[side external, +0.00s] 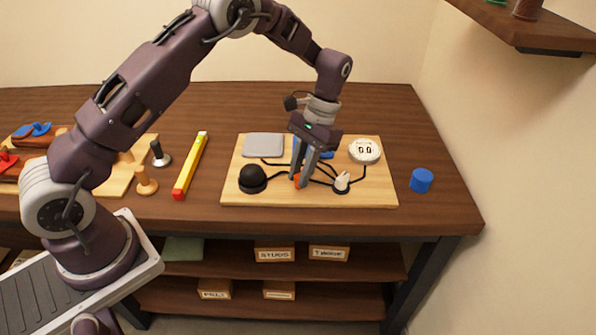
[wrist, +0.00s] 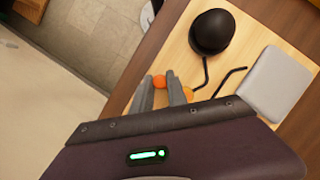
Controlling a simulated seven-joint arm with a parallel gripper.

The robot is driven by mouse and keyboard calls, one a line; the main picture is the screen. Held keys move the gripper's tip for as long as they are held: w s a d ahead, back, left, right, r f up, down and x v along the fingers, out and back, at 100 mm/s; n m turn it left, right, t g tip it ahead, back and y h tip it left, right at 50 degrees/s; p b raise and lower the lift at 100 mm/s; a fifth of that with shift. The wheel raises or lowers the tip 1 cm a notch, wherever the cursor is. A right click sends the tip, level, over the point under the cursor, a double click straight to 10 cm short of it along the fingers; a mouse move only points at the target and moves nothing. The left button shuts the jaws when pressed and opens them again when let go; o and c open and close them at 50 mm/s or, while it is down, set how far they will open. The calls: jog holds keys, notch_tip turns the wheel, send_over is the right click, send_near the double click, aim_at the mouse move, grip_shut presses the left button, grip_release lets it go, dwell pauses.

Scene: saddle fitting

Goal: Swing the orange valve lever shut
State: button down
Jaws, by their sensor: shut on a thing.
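The orange valve lever (side external: 297,181) shows as a small patch at my fingertips, over the front middle of the light wooden board. In the wrist view, orange parts of the lever (wrist: 187,93) show beside and between the finger ends. My gripper (side external: 301,180) points down and is shut on the lever; its fingers (wrist: 160,92) also show in the wrist view. My fingers and palm hide most of the lever and its mount, so its angle is hard to tell.
A red-yellow bar (side external: 190,165) lies left.

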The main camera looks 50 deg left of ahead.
jog(key=shift+w, duration=0.1)
dwell(0.4)
jog(key=c, duration=1.3)
grip_release()
jog(key=v, duration=0.7)
jog(key=shift+r, duration=0.1)
